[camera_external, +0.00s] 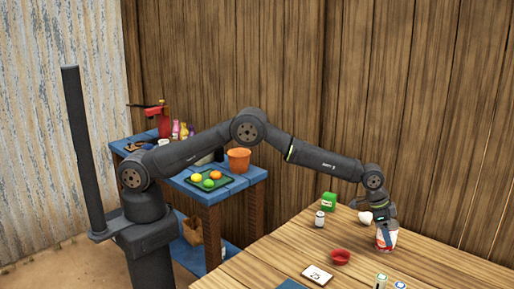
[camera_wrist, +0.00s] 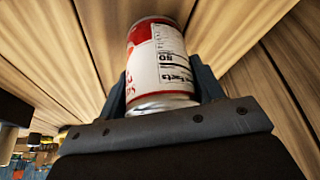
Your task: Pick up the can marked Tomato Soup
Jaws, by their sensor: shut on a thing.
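A red and white can (camera_external: 387,240) is between the fingers of my gripper (camera_external: 385,232) at the right part of the wooden table. In the wrist view the can (camera_wrist: 160,68) fills the space between the two fingers of my gripper (camera_wrist: 162,90), which is shut on it. Its nutrition label faces the camera, and I cannot read the product name. The can looks upright in the external view. I cannot tell whether its base touches the table.
A white card (camera_external: 317,275) and small containers (camera_external: 381,280) lie nearer the front. A blue shelf (camera_external: 232,190) stands behind.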

